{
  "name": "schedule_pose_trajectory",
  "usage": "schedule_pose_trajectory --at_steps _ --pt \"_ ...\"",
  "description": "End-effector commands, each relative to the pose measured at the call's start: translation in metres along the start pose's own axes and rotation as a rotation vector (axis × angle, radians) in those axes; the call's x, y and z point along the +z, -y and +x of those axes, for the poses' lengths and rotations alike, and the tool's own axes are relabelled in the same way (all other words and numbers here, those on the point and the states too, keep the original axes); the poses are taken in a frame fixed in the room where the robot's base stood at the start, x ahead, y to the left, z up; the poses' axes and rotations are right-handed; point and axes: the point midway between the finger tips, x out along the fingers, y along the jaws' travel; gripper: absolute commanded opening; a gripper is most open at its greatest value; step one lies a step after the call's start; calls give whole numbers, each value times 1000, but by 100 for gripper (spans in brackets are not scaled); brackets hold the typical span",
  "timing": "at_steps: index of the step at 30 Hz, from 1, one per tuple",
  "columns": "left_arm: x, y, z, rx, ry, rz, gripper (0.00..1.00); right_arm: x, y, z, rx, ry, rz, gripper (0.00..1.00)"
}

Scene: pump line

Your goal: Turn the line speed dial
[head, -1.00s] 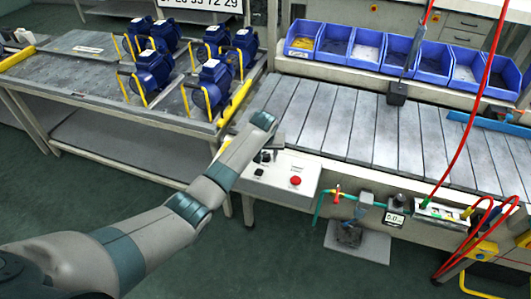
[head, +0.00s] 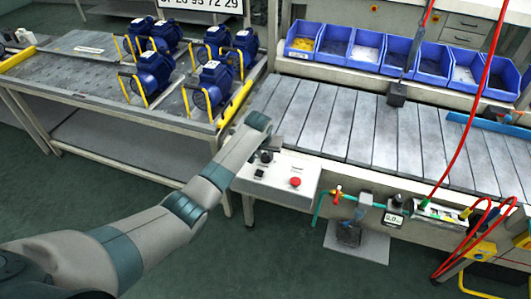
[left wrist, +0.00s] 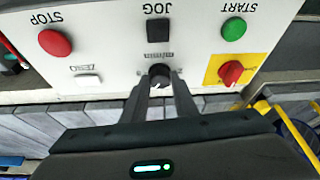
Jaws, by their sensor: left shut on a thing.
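The line speed dial is a small black knob with a white pointer mark (left wrist: 160,74), in the middle of the white control panel (left wrist: 110,55) in the left wrist view. My left gripper (left wrist: 160,84) is shut on the dial, one finger on each side of it. In the head view my left gripper (head: 273,145) reaches down to the control box (head: 275,188) at the conveyor's near left corner. My right gripper is not in view.
The panel also carries a red STOP button (left wrist: 55,42), a black JOG button (left wrist: 158,30), a green START button (left wrist: 234,29) and a red switch (left wrist: 231,73) on a yellow plate. Blue pumps (head: 153,72) stand on the left table.

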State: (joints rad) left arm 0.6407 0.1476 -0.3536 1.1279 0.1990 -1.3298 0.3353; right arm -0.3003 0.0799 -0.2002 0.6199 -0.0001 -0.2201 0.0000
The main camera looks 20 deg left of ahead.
Motion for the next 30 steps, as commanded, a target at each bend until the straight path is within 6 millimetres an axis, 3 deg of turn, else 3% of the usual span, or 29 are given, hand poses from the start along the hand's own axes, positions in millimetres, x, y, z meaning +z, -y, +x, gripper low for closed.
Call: schedule_pose_trajectory --at_steps 13,30 --pt "-2 6 0 146 -2 354 4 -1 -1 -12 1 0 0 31" --pt "-5 8 2 318 -5 771 4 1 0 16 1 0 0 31"
